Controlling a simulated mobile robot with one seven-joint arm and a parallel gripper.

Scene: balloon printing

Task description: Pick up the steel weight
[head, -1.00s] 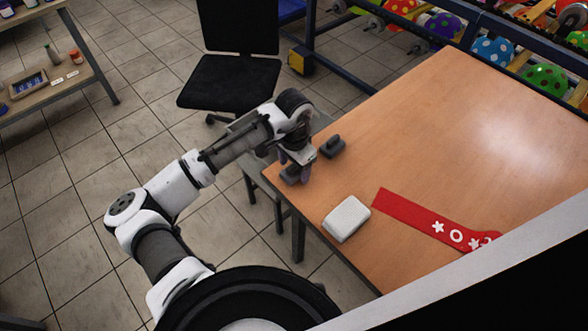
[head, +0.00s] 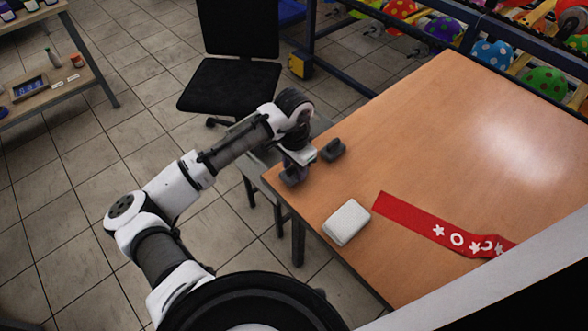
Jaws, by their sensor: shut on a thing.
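A dark grey steel weight (head: 292,179) is at the table's left corner, directly below my gripper (head: 294,171). My gripper points down and is shut on this weight; the fingers are small and partly hidden by the wrist. I cannot tell whether the weight touches the tabletop. A second dark weight of similar shape (head: 333,150) stands on the table just to the right of my gripper, apart from it.
The wooden table (head: 420,130) is mostly bare. A white block (head: 346,222) lies near its front left edge, beside a red strip with white shapes (head: 425,220). A black chair (head: 230,85) stands behind my arm. A rack of colourful balls (head: 492,50) is beyond the table.

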